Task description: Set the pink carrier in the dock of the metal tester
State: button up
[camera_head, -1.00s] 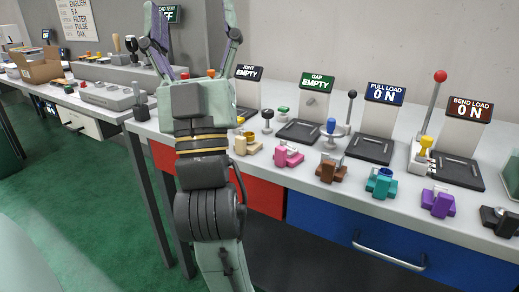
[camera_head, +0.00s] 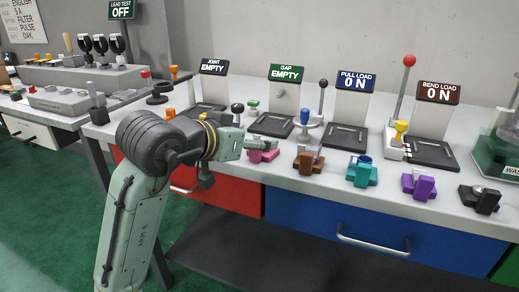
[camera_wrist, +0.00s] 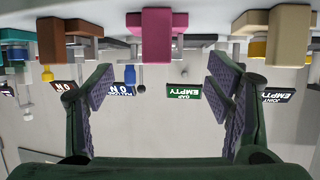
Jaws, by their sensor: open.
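The pink carrier (camera_head: 264,156) stands near the front edge of the bench, between a brown carrier and my arm. My gripper (camera_head: 262,145) reaches beside it, its fingers overlapping it in the head view. In the upside-down wrist view, my gripper (camera_wrist: 162,88) is open and empty, with the pink carrier (camera_wrist: 157,35) ahead between the two fingers, apart from them. No station reads metal tester, so I cannot tell which it is. Black docks lie before the signs for joint (camera_head: 214,67), gap (camera_head: 287,73), pull load (camera_head: 355,79) and bend load (camera_head: 438,92).
Brown (camera_head: 309,161), teal (camera_head: 362,171), purple (camera_head: 419,186) and black (camera_head: 480,199) carriers line the front edge to the right. A tan carrier (camera_wrist: 290,35) shows in the wrist view. Levers with black (camera_head: 322,84) and red (camera_head: 409,61) knobs stand between the stations.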

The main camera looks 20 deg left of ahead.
jog(key=p+x, duration=0.1)
jog(key=x, duration=0.4)
jog(key=shift+w+d+f, duration=0.2)
jog(key=shift+w, duration=0.1)
jog(key=c, duration=1.7)
jog(key=shift+o, duration=0.2)
jog(key=shift+r, duration=0.15)
